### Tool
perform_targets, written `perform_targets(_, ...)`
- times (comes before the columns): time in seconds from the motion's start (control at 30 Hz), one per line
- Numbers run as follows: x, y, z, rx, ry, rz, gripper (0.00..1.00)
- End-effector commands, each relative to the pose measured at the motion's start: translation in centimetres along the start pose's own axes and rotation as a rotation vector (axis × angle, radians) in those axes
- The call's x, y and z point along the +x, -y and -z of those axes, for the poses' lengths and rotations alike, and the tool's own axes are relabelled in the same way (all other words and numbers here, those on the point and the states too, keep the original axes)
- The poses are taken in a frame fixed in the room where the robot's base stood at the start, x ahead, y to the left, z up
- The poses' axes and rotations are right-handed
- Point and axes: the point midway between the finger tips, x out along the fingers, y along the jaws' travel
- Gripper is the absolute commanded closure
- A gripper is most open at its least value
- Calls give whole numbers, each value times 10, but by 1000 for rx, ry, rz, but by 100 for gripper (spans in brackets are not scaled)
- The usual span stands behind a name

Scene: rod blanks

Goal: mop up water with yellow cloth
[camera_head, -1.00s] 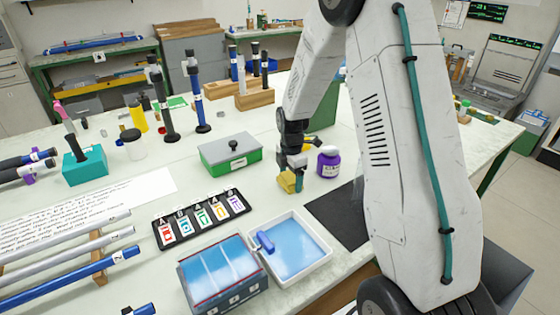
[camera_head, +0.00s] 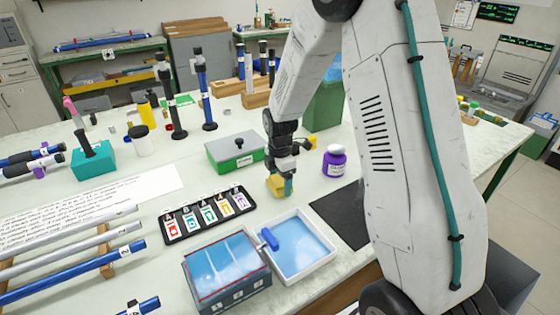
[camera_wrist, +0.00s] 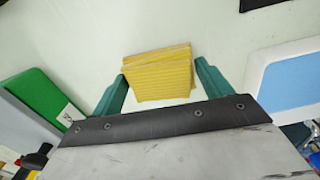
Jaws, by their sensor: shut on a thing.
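My gripper (camera_head: 280,186) is shut on the yellow cloth (camera_head: 275,183), just above or at the white table, between the green box and the white tray. In the wrist view the folded, ribbed cloth (camera_wrist: 158,75) sits between the two teal fingers of my gripper (camera_wrist: 161,88). I cannot tell whether the cloth touches the table. The white tray (camera_head: 331,265) has a blue, water-like surface inside and a blue handle-like piece on its left rim. I cannot make out a separate puddle on the table.
A grey-lidded green box (camera_head: 238,166) stands left of the cloth, a purple jar (camera_head: 334,163) to the right. A black card holder (camera_head: 208,216) and a blue-topped box (camera_head: 225,270) lie nearer. A dark mat (camera_head: 340,212) lies right of the tray.

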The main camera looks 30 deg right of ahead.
Motion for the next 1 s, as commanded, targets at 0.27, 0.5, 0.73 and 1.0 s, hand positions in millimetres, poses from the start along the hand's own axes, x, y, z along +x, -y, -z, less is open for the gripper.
perform_targets(0.27,-34,-2,3,-5,1,-6,47)
perform_targets(0.5,-56,-2,7,-11,1,-6,47)
perform_targets(0.73,-72,-2,11,-16,1,-6,47)
perform_targets(1.0,-74,-2,11,-16,1,-5,47)
